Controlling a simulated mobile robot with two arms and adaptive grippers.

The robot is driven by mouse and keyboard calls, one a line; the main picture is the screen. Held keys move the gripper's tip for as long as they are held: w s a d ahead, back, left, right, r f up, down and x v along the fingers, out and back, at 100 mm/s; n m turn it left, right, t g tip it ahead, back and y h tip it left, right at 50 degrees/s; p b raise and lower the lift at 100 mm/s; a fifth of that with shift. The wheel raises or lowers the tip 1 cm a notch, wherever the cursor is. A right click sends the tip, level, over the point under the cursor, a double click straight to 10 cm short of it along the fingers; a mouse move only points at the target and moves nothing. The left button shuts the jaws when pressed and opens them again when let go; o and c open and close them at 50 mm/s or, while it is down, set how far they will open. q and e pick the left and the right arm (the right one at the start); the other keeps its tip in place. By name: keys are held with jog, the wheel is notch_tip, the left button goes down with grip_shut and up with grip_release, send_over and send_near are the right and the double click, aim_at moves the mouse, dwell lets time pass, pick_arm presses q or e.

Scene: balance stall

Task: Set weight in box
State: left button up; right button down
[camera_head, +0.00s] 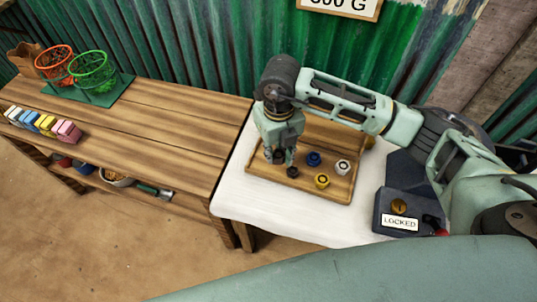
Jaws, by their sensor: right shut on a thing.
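My right gripper (279,155) points down over the left part of a shallow wooden tray (258,172). It is shut on a small dark weight, mostly hidden between its fingers; whether it touches the tray is unclear. Just right of and below the fingertips, a black weight (292,172) sits in the tray. A blue weight (313,158), a silver-white weight (342,167) and a yellow weight (322,181) also stand in the tray. My left gripper is not in view.
The tray lies on a white-topped table (240,200). A dark box (385,222) with a "LOCKED" label stands to its right. A wooden bench (180,140) at left holds a red basket (52,62), a green basket (95,72) and several coloured blocks (45,122). A corrugated wall closes the back.

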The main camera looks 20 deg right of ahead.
aim_at(264, 164)
jog(key=w+a+f, duration=0.1)
jog(key=w, duration=0.1)
jog(key=w+a+f, duration=0.1)
jog(key=shift+w+a+f, duration=0.3)
notch_tip(264, 164, down, 4)
jog(key=shift+f+p, duration=0.1)
jog(key=shift+p, duration=0.5)
jog(key=c, duration=2)
grip_release()
jog(key=shift+f, duration=0.15)
jog(key=shift+o, duration=1.2)
